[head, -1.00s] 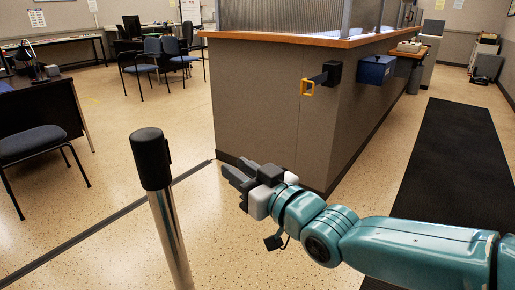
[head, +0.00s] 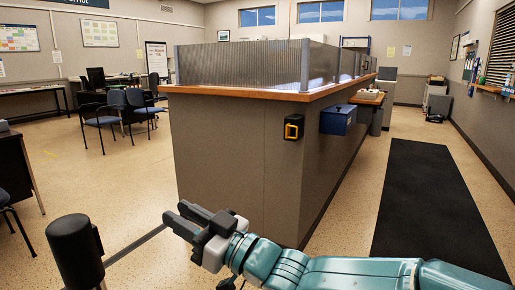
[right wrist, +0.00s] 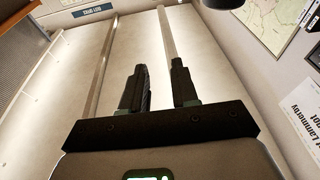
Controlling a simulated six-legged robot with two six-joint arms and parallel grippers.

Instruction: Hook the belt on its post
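No length of strap can be made out. The post's black head (head: 75,245) stands at the lower left in the head view, its pole mostly cut off by the frame. My right gripper (head: 182,218) is in front of the counter, right of the post head and lower in the picture than the clip. Its fingers are apart and empty; the right wrist view also shows a gap between the fingers (right wrist: 158,88). My left gripper is not in view.
A blue box (head: 337,120) is mounted on the counter (head: 225,160) just right of the housing. A dark mat (head: 435,200) lies in the aisle at right. Chairs (head: 130,110) and desks stand at left. Open floor lies between them and the counter.

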